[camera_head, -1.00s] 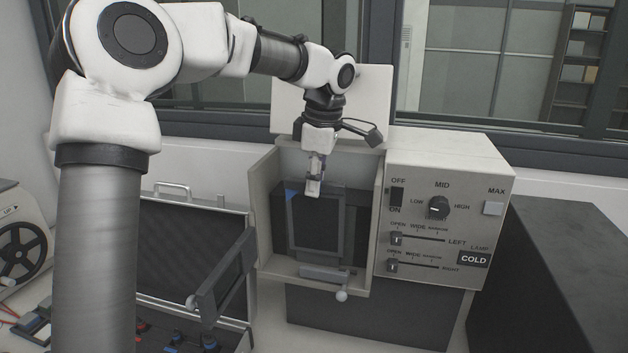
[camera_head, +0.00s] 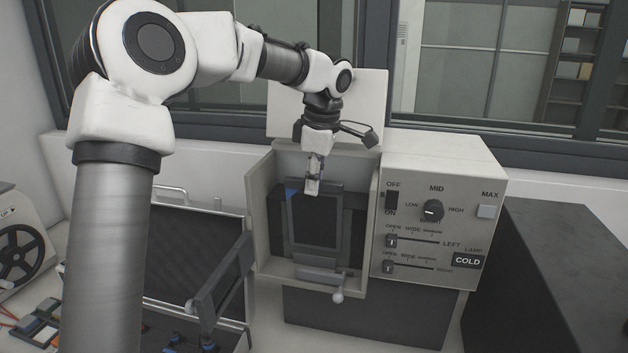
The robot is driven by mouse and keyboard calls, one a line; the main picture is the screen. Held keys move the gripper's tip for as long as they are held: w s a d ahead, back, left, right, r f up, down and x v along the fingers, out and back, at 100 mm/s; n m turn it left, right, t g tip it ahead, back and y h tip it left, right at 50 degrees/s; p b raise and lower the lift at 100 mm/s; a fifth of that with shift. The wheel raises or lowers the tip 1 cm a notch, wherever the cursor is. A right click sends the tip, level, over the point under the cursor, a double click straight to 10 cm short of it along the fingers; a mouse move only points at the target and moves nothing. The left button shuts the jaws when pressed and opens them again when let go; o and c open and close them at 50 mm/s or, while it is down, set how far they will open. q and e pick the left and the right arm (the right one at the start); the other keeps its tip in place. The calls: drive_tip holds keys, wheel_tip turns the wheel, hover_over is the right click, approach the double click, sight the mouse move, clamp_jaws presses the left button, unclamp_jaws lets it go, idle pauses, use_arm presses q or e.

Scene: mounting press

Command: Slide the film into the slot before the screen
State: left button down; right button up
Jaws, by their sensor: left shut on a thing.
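The film (camera_head: 315,222) is a dark upright sheet in a grey frame, with a blue mark at its upper left corner. It stands inside the open box of the press, in front of the dark screen (camera_head: 355,222). My left gripper (camera_head: 312,188) is shut on the film's top edge, coming down from above. The film's lower edge is close above a small grey ledge (camera_head: 318,275) at the box's bottom; I cannot tell whether it is in the slot. My right gripper is not in view.
A control panel (camera_head: 430,235) with a knob, sliders and a COLD label adjoins the box on the right. A dark hinged door (camera_head: 218,290) stands open at lower left, by an open case (camera_head: 195,245). A dark block (camera_head: 550,260) stands at right.

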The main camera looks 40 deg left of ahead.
sight(314, 198)
use_arm(q)
drive_tip(key=shift+f, duration=0.15)
drive_tip(key=shift+f+b, duration=0.9)
drive_tip(key=shift+f, duration=0.1)
drive_tip(key=shift+f+b, duration=0.7)
drive_tip(key=shift+f, duration=0.25)
drive_tip(key=shift+r, duration=0.1)
drive_tip(key=c, duration=1.1)
unclamp_jaws()
drive_tip(key=shift+r, duration=0.1)
